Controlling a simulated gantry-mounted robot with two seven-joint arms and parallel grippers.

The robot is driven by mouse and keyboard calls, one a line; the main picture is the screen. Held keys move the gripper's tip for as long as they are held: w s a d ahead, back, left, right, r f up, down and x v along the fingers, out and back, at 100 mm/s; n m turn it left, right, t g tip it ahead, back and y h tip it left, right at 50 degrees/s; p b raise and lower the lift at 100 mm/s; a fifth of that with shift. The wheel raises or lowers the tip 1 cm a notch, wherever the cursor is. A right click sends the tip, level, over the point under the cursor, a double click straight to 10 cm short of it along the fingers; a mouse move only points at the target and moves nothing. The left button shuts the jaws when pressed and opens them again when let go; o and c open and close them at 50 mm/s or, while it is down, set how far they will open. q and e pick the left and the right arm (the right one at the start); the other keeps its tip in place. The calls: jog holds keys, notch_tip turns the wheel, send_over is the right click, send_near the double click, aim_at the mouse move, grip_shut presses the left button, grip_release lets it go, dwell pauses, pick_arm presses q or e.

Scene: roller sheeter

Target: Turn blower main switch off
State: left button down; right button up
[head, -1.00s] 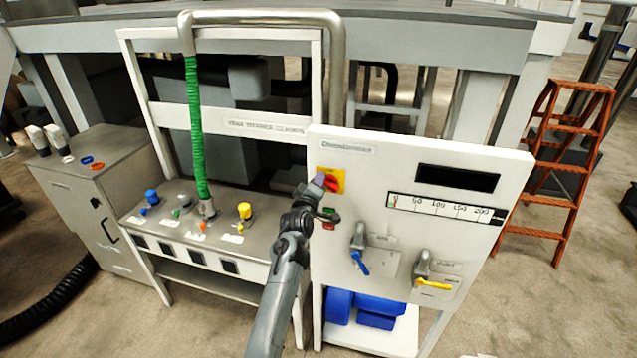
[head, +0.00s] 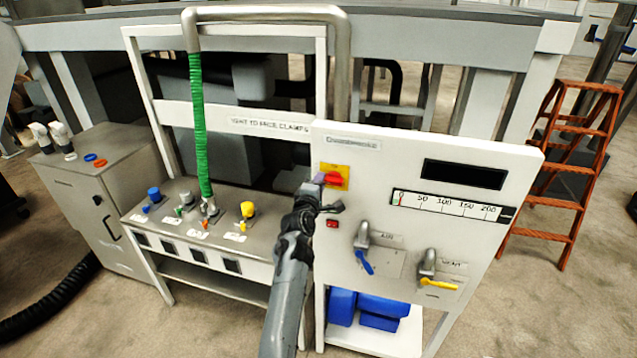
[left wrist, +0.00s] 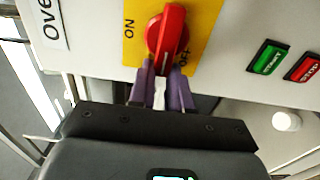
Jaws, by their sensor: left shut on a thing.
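The blower main switch is a red rotary knob (head: 335,180) on a yellow plate (head: 341,168) at the upper left of the white control panel. In the left wrist view the red knob (left wrist: 168,35) stands roughly upright with a slight tilt, between the ON mark on the left and the OFF mark at lower right. My left gripper (head: 321,179) is at the knob's left side in the head view. In the left wrist view its purple fingers (left wrist: 162,88) straddle the knob's lower end, shut on it. The fingers hide part of that end. My right gripper is in neither view.
A green START button (left wrist: 268,57) and a red STOP button (left wrist: 303,68) sit close beside the plate. Valves with blue (head: 365,262) and yellow (head: 440,284) handles stick out lower on the panel (head: 400,165). A bench with a green hose (head: 198,130) stands to the left.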

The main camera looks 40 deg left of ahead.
pick_arm(q)
jog(key=shift+w+d+f, duration=0.1)
jog(key=shift+w+d, duration=0.2)
jog(key=shift+d, duration=0.35)
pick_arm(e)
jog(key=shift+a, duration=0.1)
pick_arm(q)
jog(key=c, duration=1.1)
grip_release()
jog(key=shift+o, duration=0.2)
jog(key=shift+d, duration=0.15)
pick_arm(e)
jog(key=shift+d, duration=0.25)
pick_arm(q)
jog(key=shift+s+a, duration=0.1)
jog(key=shift+a, duration=0.15)
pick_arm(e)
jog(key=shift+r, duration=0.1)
